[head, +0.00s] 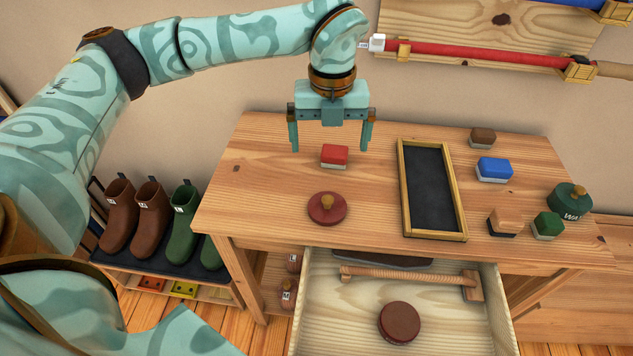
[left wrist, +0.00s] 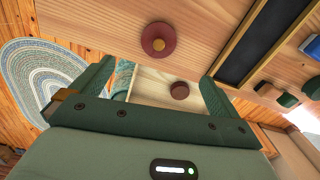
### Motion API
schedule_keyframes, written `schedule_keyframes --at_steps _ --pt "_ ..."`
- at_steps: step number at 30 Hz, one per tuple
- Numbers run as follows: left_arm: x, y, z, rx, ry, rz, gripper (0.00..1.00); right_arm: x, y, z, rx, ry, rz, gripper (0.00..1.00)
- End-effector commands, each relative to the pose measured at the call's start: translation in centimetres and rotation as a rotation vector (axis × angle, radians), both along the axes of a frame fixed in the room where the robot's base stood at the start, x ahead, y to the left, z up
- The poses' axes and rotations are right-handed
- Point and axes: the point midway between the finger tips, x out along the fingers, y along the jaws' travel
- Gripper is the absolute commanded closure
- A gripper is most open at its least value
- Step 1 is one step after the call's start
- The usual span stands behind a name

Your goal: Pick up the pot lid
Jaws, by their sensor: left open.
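The pot lid looks to be the round dark red disc with a tan knob (head: 327,208), lying flat on the wooden table (head: 255,165) left of centre. It also shows in the left wrist view (left wrist: 158,39), beyond the fingertips. My left gripper (head: 331,148) is open and empty, pointing down above the back of the table, behind the lid and over a red-topped block (head: 334,155). The left wrist view shows its two spread fingers (left wrist: 152,72) with nothing between them held. My right gripper is in neither view.
A black tray with a wooden frame (head: 433,188) lies right of the lid. Several small blocks and a green lidded pot (head: 569,202) stand at the right. An open drawer (head: 450,330) in front holds a brown round thing (head: 399,322) and a wooden-handled tool (head: 410,278).

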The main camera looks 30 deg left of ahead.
Motion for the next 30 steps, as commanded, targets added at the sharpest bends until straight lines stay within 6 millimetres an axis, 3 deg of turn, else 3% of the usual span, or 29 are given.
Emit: schedule_keyframes --at_steps 8,12,19,30 --pt "-0.3 -0.2 -0.7 -0.004 0.016 0.125 0.0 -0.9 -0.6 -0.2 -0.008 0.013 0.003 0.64" --pt "-0.3 -0.2 -3.7 -0.003 0.02 0.128 0.0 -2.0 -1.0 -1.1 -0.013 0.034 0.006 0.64" --pt "-0.4 -0.2 -9.3 -0.003 0.02 0.128 0.0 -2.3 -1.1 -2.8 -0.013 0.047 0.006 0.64" --pt "-0.5 -0.4 -12.6 -0.004 0.016 0.126 0.0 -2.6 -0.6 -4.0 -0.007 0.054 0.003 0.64"
